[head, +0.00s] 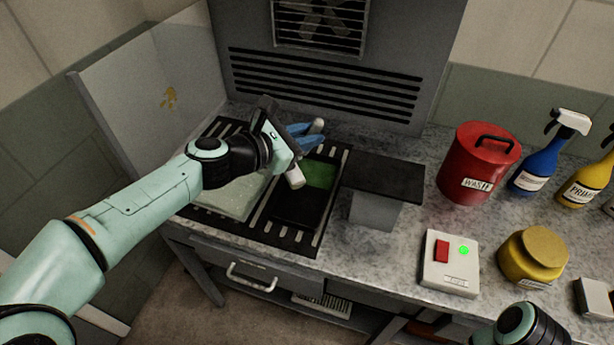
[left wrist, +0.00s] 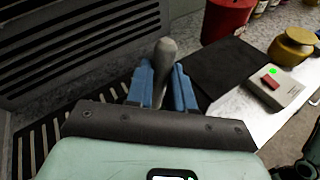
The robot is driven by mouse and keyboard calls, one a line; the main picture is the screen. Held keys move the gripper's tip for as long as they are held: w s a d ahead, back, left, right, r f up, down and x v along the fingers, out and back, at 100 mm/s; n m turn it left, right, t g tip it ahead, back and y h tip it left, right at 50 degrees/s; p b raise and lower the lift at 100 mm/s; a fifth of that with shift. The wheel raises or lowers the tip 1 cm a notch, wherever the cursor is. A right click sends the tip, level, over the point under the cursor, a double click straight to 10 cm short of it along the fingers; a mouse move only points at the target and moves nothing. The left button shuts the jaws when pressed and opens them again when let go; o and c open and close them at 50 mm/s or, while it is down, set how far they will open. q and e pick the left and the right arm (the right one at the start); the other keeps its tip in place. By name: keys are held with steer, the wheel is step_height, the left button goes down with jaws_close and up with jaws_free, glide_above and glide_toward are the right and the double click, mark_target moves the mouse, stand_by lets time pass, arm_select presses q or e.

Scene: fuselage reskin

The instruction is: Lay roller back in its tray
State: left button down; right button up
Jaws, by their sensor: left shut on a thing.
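My left gripper (head: 306,134) is shut on the roller, its blue fingers on either side of the grey handle (left wrist: 166,58). In the head view the handle's rounded end (head: 317,125) sticks out past the fingers. A pale cylinder (head: 294,177), seemingly the roller's other end, shows below the gripper at the near edge of the green area. The black tray (head: 298,212) with a green patch (head: 320,174) lies on the slatted bench area under it. I cannot tell whether the roller touches the tray. My right gripper is out of view.
A pale green panel (head: 228,198) lies left of the tray. A dark raised plate (head: 385,180) stands to its right. Farther right are a red waste can (head: 477,165), a switch box (head: 449,264), a yellow jar (head: 532,256) and spray bottles (head: 541,165). A vented wall (head: 330,80) stands behind.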

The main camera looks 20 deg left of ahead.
arm_select(q)
step_height(320, 180, down, 8)
steer(key=b, duration=0.4)
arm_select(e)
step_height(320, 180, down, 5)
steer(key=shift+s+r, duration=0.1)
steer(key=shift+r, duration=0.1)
arm_select(q)
steer(key=shift+w, duration=0.1)
